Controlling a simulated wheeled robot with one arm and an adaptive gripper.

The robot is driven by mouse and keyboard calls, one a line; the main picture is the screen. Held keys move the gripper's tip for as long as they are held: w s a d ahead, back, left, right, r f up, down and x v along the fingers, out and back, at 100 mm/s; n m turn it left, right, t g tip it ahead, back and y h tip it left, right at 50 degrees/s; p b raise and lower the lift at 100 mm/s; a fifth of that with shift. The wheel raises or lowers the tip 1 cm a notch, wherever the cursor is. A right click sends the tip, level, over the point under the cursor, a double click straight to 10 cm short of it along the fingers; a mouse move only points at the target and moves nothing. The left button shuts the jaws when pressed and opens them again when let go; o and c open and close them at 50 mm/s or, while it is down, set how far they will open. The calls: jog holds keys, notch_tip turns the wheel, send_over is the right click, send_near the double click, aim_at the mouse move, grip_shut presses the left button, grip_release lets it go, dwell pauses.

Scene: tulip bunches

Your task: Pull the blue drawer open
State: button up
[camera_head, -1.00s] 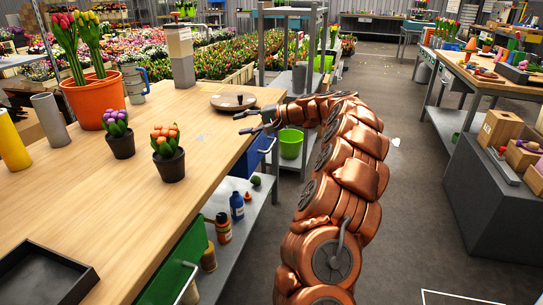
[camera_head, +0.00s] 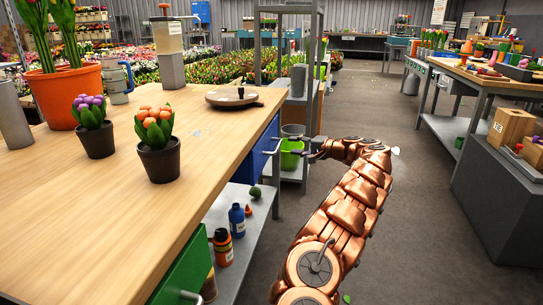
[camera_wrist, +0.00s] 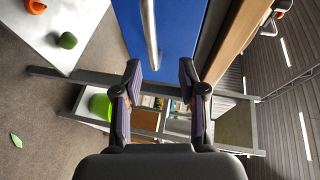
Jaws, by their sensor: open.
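The blue drawer (camera_head: 262,150) is under the far end of the wooden worktop, on the side facing the aisle. Its front looks flush with the bench. In the wrist view the blue drawer front (camera_wrist: 180,22) fills the top middle, with a grey bar handle (camera_wrist: 150,30) running down it. My gripper (camera_head: 308,148) is beside the drawer, to the right of the handle in the head view. In the wrist view my gripper (camera_wrist: 160,75) is open, its two fingers apart, with the handle's lower end just ahead between the fingertips. I see no contact with the handle.
A green drawer (camera_head: 182,270) with a handle is nearer on the same bench. Bottles (camera_head: 237,220) stand on the lower shelf (camera_head: 245,195). A green bucket (camera_head: 291,153) stands on a rack beyond my gripper. The aisle floor (camera_head: 420,200) to the right is clear.

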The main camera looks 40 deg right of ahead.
aim_at(278, 145)
jog(key=shift+f+b+x, duration=0.15)
jog(key=shift+b+x, duration=0.35)
jog(key=shift+x, duration=1)
jog(key=shift+f+b+x, duration=0.2)
jog(key=shift+b+x, duration=0.25)
jog(key=shift+x, duration=1)
jog(key=shift+f+b+x, duration=0.15)
jog(key=shift+b+x, duration=0.35)
jog(key=shift+x, duration=1)
jog(key=shift+d, duration=0.2)
jog(key=shift+s, duration=0.1)
grip_shut()
